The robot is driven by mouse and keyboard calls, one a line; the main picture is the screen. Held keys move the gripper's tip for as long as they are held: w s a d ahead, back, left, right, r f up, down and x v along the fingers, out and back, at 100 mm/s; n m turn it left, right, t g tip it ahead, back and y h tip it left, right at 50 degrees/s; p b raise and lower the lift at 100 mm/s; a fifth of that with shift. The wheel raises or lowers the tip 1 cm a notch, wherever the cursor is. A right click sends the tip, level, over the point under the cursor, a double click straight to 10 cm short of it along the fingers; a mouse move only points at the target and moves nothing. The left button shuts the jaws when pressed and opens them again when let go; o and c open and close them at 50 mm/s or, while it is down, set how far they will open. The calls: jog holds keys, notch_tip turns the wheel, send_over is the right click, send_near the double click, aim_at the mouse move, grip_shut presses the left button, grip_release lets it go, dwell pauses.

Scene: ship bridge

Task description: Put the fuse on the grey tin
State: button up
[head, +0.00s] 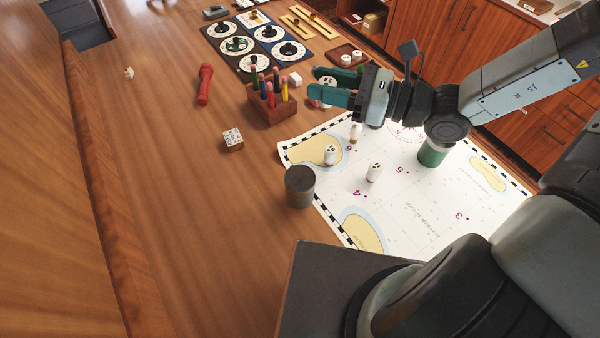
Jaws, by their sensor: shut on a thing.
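The grey tin (300,187) is a dark grey upright cylinder on the wooden table, at the left edge of the chart. Its flat top is bare. My gripper (328,89), with teal fingers, is up and to the right of the tin in the picture, over the far edge of the chart. It is shut on a small white piece with dark marks (327,81), which I take for the fuse. The fingers hide most of it.
Small white pieces (330,155) (374,172) stand on the chart (404,195), with a white-and-brass one (355,133) behind. The table left of the tin is clear.

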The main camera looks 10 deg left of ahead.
jog(key=r+n+g, duration=0.1)
jog(key=n+g, duration=0.1)
send_over(300, 177)
notch_tip(300, 177, down, 15)
dwell(0.5)
jog(key=shift+f, duration=0.15)
jog(key=o, duration=1)
jog(key=shift+o, duration=0.2)
jog(key=d, duration=1.2)
